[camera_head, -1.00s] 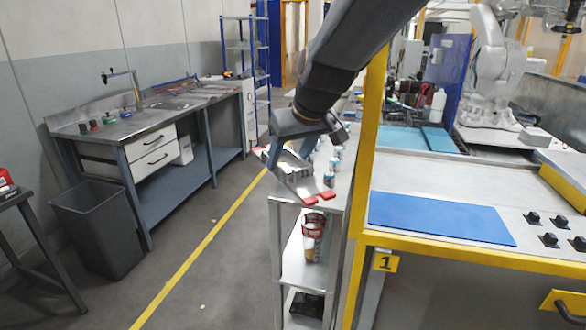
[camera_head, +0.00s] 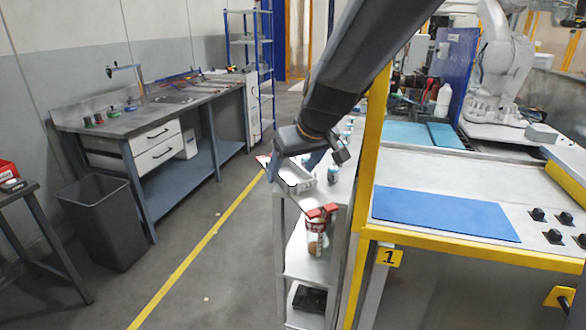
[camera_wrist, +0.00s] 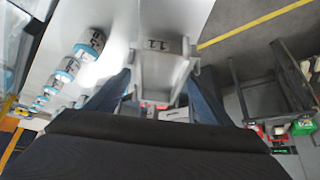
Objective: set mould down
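The mould is a grey metal piece marked "11" in the wrist view (camera_wrist: 166,60). In the head view the silver mould (camera_head: 298,181) shows under my gripper (camera_head: 303,163), partly hidden by it. The two blue fingers of my gripper (camera_wrist: 160,84) lie along both sides of the mould and appear closed on it. The mould is at the level of the narrow shelf unit's top (camera_head: 343,190), at its front left; I cannot tell whether it touches the top.
Several small cans with blue bands (camera_wrist: 90,43) stand in a row beside the mould. A yellow post (camera_head: 367,170) rises right of the shelf unit. A blue mat (camera_head: 440,213) lies on the right table. A can (camera_head: 317,240) stands on the shelf below.

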